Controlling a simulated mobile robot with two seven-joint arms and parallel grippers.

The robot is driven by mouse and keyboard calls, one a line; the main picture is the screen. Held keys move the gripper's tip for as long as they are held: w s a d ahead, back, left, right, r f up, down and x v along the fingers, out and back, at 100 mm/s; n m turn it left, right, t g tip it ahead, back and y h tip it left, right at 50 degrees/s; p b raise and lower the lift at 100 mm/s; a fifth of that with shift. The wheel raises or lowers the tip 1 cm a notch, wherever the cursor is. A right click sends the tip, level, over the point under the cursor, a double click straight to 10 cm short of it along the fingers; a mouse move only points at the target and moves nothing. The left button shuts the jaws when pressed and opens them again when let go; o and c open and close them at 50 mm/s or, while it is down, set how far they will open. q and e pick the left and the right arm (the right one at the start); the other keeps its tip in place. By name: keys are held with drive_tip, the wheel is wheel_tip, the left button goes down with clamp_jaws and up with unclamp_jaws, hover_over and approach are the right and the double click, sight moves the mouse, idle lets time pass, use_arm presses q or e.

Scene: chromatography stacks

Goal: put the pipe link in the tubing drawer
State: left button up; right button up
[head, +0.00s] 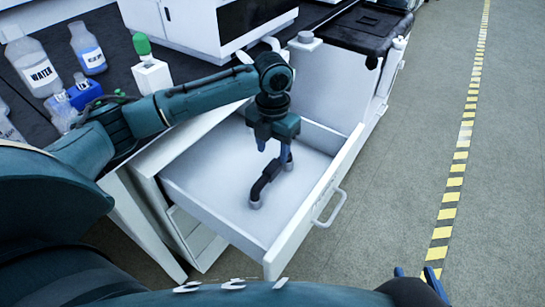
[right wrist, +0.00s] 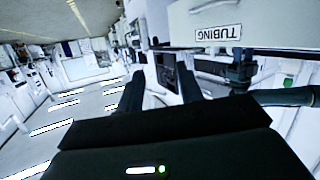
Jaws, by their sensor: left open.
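The tubing drawer (head: 199,178) is pulled open in the head view. Its front, labelled TUBING, shows in the right wrist view (right wrist: 262,36). The pipe link (head: 266,182), a dark bent tube with grey ends, is inside the drawer, towards its front. My left gripper (head: 273,149) points down inside the drawer with its fingers apart, just above the pipe link's far end. One finger overlaps that end in the picture; I cannot tell whether they touch. My right gripper (head: 418,275) is outside the drawer at the bottom right, with its fingertips apart and nothing visible between them.
A water bottle (head: 34,66), a smaller bottle (head: 88,48) and a green-topped item (head: 142,43) stand on the dark bench at left. A white instrument (head: 185,22) is behind. The drawer handle (head: 329,207) sticks out. The floor at right is clear.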

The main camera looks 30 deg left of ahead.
sight(272, 166)
use_arm(q)
drive_tip(key=shift+r+p, duration=0.35)
drive_tip(key=shift+r, duration=1.45)
use_arm(e)
drive_tip(key=shift+s+d+g, duration=0.1)
drive_tip(key=shift+s+g, duration=0.15)
drive_tip(key=shift+g, duration=0.25)
use_arm(q)
drive_tip(key=shift+r, duration=0.1)
